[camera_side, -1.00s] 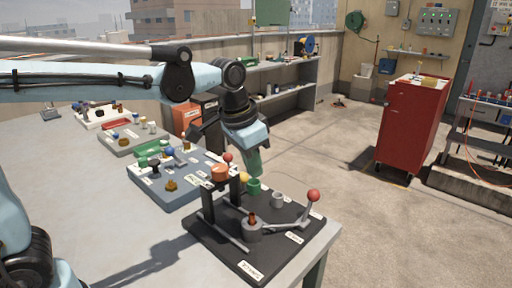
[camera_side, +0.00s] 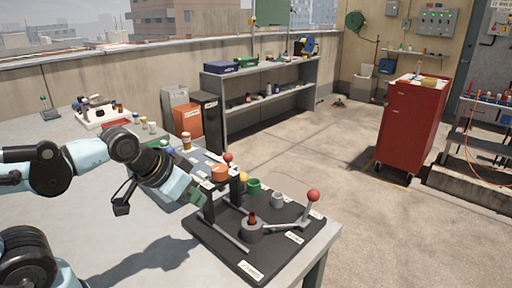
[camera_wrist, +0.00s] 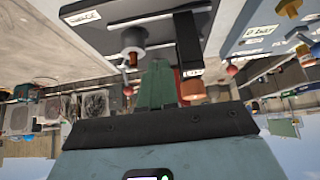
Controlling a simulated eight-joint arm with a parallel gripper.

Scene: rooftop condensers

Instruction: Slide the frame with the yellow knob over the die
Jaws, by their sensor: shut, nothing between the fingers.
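The black frame (camera_side: 208,206) stands on two uprights at the left of the black board (camera_side: 214,243), with an orange block (camera_side: 219,173) on top. The yellow knob (camera_side: 244,178) shows at its right side. The die (camera_side: 252,231), a grey cylinder with a copper-coloured piece in it, stands apart, in front of the frame. The die also shows in the wrist view (camera_wrist: 133,40), beside a dark upright (camera_wrist: 188,42). My gripper (camera_side: 192,197) is shut and empty, just left of the frame; its green fingers (camera_wrist: 157,68) show in the wrist view. I cannot tell whether they touch the frame.
A lever with a red ball (camera_side: 313,195) stands at the board's right. A green cup (camera_side: 254,187) and a grey cup (camera_side: 278,199) sit behind the die. A red ball (camera_side: 228,158) rises behind the orange block. The table's front left is clear.

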